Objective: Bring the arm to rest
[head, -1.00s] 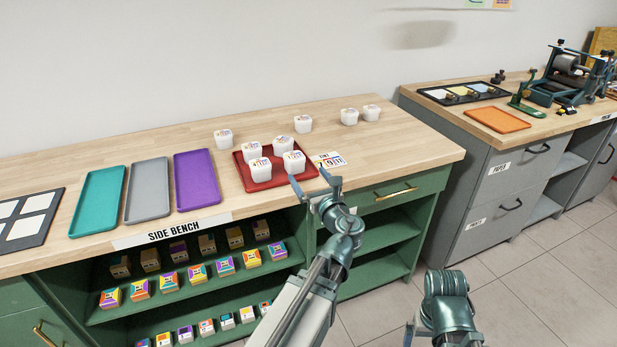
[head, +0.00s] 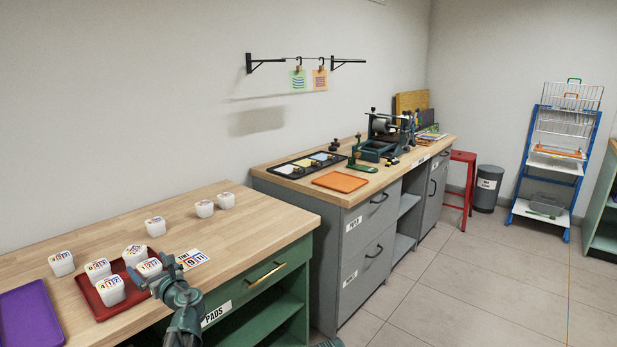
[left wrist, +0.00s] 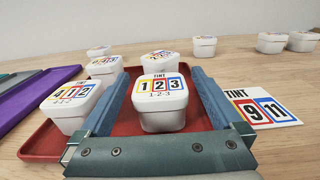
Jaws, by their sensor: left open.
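My left gripper (head: 161,277) is open above the right part of the red tray (head: 87,290) on the wooden side bench. In the left wrist view its two fingers (left wrist: 160,105) stand on either side of a white tub (left wrist: 160,103) marked 1 2 3. I cannot tell whether they touch it. Several white lidded tubs stand on the red tray, one of them marked 4 1 2 (left wrist: 72,107). A card marked 9 11 (left wrist: 262,108) lies beside the tray on the right.
Several more white tubs stand behind the tray, one of them at the back (head: 155,226). A purple tray (head: 32,318) lies at left. A grey cabinet (head: 345,255) with an orange tray (head: 340,181) stands to the right. The tiled floor (head: 480,280) is clear at right.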

